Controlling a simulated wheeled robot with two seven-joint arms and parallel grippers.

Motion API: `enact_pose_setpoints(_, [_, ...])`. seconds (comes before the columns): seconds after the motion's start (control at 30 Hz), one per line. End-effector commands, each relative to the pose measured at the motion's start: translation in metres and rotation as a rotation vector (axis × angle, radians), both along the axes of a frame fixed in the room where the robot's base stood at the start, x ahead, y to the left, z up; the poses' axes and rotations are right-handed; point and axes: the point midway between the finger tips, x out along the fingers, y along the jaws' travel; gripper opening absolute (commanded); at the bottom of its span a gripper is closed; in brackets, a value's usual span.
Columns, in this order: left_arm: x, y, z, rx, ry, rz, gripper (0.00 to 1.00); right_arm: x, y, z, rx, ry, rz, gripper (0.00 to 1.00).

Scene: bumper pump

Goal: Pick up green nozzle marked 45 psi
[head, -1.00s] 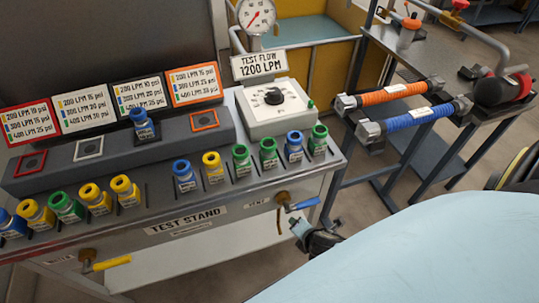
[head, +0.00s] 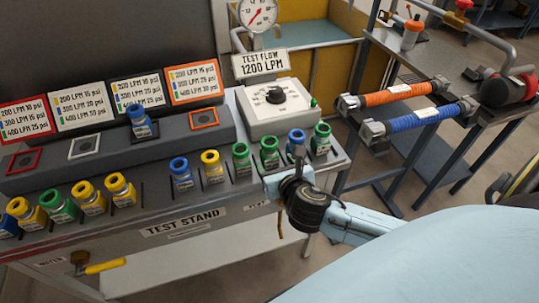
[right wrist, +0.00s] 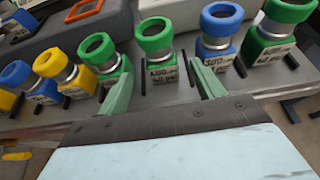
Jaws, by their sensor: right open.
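Three green nozzles stand upright in the right part of the test stand's front row: one on the left (head: 241,160), a middle one (head: 270,153) and one at the right end (head: 321,140). Their labels are too blurred for me to tell which reads 45 psi. My right gripper (head: 283,172) is open and empty at the stand's front edge. In the right wrist view, its green fingers (right wrist: 163,88) point at the middle green nozzle (right wrist: 160,70), one on each side in the picture, apparently short of it. My left gripper is out of view.
A blue nozzle (head: 296,143) stands between the middle and right-end green ones. More blue, yellow and green nozzles fill the row to the left. Behind are a raised block with framed pads and a dial box (head: 274,105). A yellow-handled valve (head: 105,266) sticks out in front.

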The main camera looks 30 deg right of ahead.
Motion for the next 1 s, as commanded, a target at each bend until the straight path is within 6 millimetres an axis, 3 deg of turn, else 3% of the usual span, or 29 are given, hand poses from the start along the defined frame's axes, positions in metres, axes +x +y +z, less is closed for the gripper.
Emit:
enact_pose_setpoints(0.23, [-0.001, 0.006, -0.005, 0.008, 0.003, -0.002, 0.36, 0.018, -0.005, -0.007, 0.003, -0.002, -0.002, 0.67])
enact_pose_setpoints(0.5, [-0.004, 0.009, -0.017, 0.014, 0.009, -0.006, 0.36, 0.053, -0.015, -0.019, 0.003, -0.001, -0.001, 0.67])
enact_pose_setpoints(0.8, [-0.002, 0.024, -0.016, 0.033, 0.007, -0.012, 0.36, 0.058, -0.016, -0.021, 0.002, 0.0, 0.0, 0.67])
enact_pose_setpoints(1.0, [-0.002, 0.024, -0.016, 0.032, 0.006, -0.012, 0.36, 0.058, -0.016, -0.021, 0.002, 0.0, 0.0, 0.42])
